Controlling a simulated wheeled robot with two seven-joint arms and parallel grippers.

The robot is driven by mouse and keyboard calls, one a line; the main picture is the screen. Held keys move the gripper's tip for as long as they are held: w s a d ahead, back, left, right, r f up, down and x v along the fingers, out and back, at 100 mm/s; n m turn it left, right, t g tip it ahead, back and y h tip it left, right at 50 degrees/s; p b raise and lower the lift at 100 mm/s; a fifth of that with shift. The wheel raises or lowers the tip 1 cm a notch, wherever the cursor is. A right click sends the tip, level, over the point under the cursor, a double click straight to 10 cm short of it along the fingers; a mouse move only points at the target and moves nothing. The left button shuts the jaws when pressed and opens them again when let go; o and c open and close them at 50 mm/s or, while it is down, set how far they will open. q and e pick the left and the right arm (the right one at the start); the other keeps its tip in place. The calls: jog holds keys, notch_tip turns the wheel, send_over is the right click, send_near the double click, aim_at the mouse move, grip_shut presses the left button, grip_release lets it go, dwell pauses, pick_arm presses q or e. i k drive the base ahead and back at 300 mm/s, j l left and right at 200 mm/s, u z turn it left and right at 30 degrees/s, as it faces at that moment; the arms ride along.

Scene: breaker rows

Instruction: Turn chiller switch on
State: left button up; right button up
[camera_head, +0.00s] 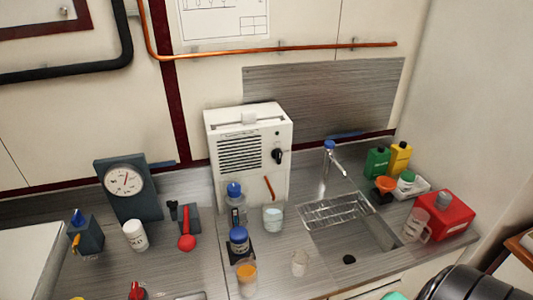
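A white boxy unit (215,124) with a slatted vent stands on the counter against the back wall; it looks like the chiller, though no label on it is readable. A black rotary knob (278,156) sits on the right part of its front face, with a light or pale mark across it. A small dark dot shows above the knob. I cannot tell which knob position is on or off. Neither of my grippers shows in this view, and nothing is seen touching the unit.
Bottles, including a blue-capped one (235,207), and a beaker (273,217) stand before the unit. A round gauge (126,182) is left. An orange pipe (300,47) runs above.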

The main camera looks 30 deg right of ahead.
aim_at(278, 153)
jog(key=l+z, duration=0.15)
jog(key=z, duration=1.15)
